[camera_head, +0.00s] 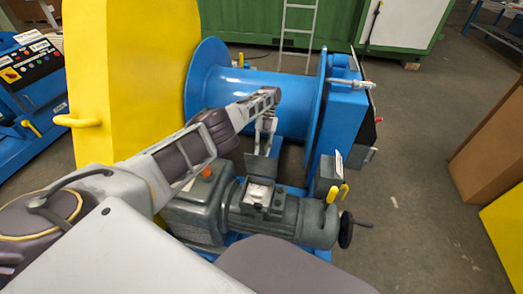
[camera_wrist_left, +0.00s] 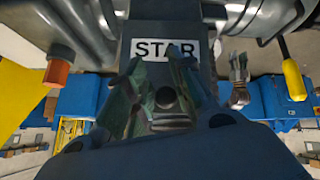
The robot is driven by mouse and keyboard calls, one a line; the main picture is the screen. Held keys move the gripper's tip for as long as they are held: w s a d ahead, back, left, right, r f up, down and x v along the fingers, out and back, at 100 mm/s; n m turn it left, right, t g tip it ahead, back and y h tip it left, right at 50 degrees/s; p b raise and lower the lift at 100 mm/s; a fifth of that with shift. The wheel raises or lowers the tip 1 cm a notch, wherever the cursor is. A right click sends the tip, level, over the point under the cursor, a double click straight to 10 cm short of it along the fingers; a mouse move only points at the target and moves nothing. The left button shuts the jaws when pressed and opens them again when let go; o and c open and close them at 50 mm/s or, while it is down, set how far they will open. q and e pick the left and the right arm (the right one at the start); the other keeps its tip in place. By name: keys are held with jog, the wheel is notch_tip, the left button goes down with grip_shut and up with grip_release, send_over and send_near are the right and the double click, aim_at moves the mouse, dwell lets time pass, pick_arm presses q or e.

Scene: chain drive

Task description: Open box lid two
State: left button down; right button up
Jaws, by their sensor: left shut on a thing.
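A small grey box (camera_head: 258,193) sits on top of the grey motor (camera_head: 300,220). Its flat grey lid (camera_head: 261,168) stands raised at the far side of the box, and the box's light inside shows. My left gripper (camera_head: 264,148) reaches down from above to the lid's upper edge and is shut on it. In the left wrist view the gripper's two greenish fingers (camera_wrist_left: 163,100) stand before a dark panel with a white STAR label (camera_wrist_left: 165,49). The exact grip between the fingertips is hard to make out. My right gripper is not in view.
A blue cable drum (camera_head: 240,85) stands behind, with a yellow guard (camera_head: 110,80) on the left. The floor (camera_head: 420,190) on the right is clear.

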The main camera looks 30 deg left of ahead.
pick_arm(q)
jog(key=shift+w+d+r, duration=0.3)
jog(key=shift+d+r, duration=0.1)
jog(key=shift+d, duration=0.15)
jog(key=c, duration=1.7)
grip_release()
jog(key=o, duration=0.4)
jog(key=shift+d, duration=0.15)
jog(key=shift+s+a+f, duration=0.2)
jog(key=shift+a, duration=0.15)
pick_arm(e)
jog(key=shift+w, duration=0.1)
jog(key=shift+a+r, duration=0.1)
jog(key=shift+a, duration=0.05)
